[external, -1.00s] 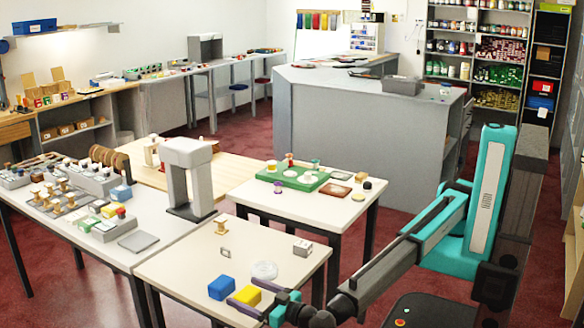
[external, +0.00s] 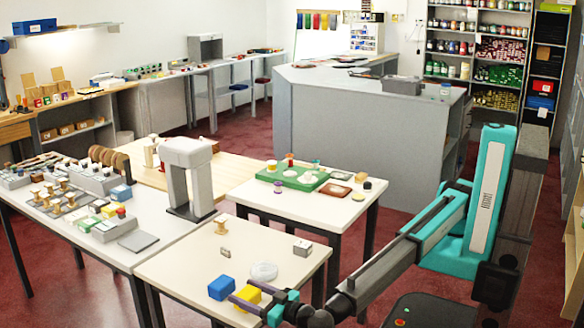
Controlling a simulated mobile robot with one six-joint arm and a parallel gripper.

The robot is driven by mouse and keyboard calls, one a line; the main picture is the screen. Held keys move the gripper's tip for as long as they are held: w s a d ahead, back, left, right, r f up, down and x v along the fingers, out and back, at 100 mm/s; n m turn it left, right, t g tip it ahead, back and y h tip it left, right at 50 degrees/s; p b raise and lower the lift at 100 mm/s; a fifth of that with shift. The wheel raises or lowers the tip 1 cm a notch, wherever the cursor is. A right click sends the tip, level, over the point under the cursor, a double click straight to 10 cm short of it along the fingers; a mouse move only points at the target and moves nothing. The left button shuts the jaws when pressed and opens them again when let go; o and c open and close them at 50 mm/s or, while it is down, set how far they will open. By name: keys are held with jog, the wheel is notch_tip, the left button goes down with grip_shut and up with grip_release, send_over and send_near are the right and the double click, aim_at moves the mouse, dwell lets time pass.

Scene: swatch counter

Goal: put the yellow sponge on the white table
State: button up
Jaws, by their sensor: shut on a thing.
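The yellow sponge (external: 246,298) is a small bright block at the front of the near pale table (external: 190,266). My gripper (external: 251,294) reaches in from the right with its grey-purple fingers on either side of the sponge, shut on it. I cannot tell whether the sponge still touches the table top. A white-topped table (external: 295,205) with black legs stands behind, beyond a gap.
A blue block (external: 221,287) lies just left of the sponge. A clear round dish (external: 263,271) and a small grey box (external: 302,248) are also on the near table. A green tray (external: 292,178) with several items fills the back of the white-topped table; its front is clear.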

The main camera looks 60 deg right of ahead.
aim_at(247, 293)
jog(key=shift+r, duration=0.8)
notch_tip(247, 293, up, 2)
jog(key=shift+b, duration=0.35)
jog(key=s+d, duration=0.4)
jog(key=d, duration=0.2)
jog(key=s+d+r+b, duration=0.1)
jog(key=s+d, duration=0.3)
jog(key=d, duration=0.3)
jog(key=shift+s+d+r+b, duration=0.2)
jog(key=shift+s+d+b, duration=0.05)
jog(key=shift+d+b, duration=0.05)
